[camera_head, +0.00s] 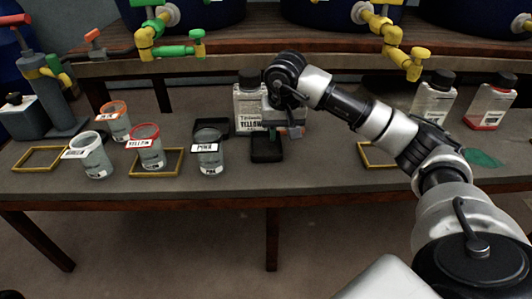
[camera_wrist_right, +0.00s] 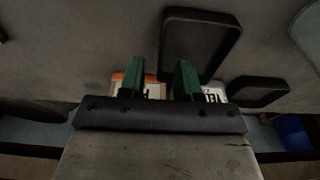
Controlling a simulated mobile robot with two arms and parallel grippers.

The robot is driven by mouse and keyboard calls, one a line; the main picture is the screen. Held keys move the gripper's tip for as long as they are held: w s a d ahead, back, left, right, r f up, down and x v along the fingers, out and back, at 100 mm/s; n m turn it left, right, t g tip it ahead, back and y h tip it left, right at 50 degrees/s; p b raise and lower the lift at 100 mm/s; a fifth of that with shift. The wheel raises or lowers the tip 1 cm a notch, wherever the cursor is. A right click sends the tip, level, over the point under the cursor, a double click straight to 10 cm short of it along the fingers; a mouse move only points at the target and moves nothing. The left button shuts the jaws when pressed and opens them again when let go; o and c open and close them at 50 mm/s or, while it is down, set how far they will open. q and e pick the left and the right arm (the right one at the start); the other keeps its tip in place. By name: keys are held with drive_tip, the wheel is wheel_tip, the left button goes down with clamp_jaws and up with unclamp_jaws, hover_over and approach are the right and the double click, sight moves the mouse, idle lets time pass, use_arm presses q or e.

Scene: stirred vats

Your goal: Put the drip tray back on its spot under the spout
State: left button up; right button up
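A small black tray (camera_head: 267,157) lies on the table below my right gripper (camera_head: 276,143), in front of the bottle labelled YELLOW. In the right wrist view a black tray (camera_wrist_right: 235,45) lies just beyond the two green fingers of my right gripper (camera_wrist_right: 161,68). The fingers are apart with nothing clearly held between them; whether one touches the tray's rim I cannot tell. A second black tray (camera_head: 221,124) shows partly behind the PINK cup. The spouts are a green one (camera_head: 197,42) and a yellow one (camera_head: 415,66). My left gripper is not in view.
Yellow frames lie on the table at left (camera_head: 38,158), under the red-rimmed cup (camera_head: 173,163) and partly behind my right arm (camera_head: 376,161). Several labelled cups stand at left. Bottles (camera_head: 433,100) stand at right, near a green patch (camera_head: 482,157).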

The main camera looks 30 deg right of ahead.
sight(266, 146)
drive_tip(key=f, duration=0.1)
drive_tip(key=f+b, duration=0.1)
drive_tip(key=f, duration=0.1)
drive_tip(key=shift+w+d+f, duration=0.1)
drive_tip(key=shift+w+d, duration=0.05)
drive_tip(key=shift+w, duration=0.05)
clamp_jaws()
